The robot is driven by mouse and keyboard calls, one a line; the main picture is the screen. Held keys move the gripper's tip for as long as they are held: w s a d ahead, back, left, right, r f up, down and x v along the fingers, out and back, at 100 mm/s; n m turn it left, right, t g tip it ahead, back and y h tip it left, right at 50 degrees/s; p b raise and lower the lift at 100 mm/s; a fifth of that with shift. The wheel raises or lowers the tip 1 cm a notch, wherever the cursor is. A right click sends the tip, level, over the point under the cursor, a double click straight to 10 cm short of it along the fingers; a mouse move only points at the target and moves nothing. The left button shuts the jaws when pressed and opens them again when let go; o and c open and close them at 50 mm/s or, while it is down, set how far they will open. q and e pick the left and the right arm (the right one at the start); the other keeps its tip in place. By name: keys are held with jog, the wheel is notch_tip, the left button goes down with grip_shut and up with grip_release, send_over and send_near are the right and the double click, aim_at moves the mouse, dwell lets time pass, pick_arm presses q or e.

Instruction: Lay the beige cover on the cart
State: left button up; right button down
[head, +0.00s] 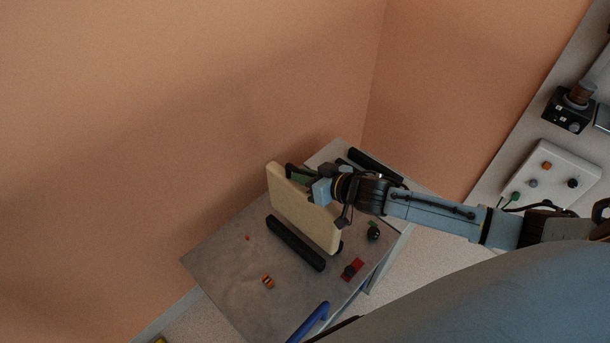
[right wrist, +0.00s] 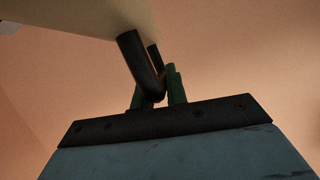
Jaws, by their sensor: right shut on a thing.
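The beige cover (head: 302,212) is a flat panel held steeply tilted over the cart (head: 215,262). My right gripper (head: 299,175) is shut on the cover's black handle, at the panel's far upper side. In the right wrist view the green fingers (right wrist: 156,88) close around the black handle (right wrist: 135,58), with the beige cover (right wrist: 90,15) above. The cover's lower edge hangs close to the grey cart top; I cannot tell whether it touches. My left gripper is not in view.
On the cart lie a black bar (head: 295,243), an orange part (head: 268,282), a red part (head: 352,269) and another black bar (head: 375,165) at the back. A blue handle (head: 310,322) is at the near edge. Walls stand behind. A white panel (head: 556,175) is at right.

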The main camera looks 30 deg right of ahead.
jog(key=shift+r+p, duration=0.2)
jog(key=shift+p, duration=0.15)
dwell(0.3)
jog(key=shift+f, duration=0.1)
dwell(0.4)
jog(key=shift+f+b, duration=2.1)
jog(key=shift+f, duration=1.1)
jog(key=c, duration=1.3)
grip_release()
jog(key=shift+c, duration=0.2)
jog(key=shift+s+d+f, duration=0.1)
jog(key=shift+s+f, duration=0.05)
jog(key=shift+f, duration=0.1)
jog(key=p+v, duration=0.1)
jog(key=v, duration=1.2)
jog(key=shift+r, duration=0.25)
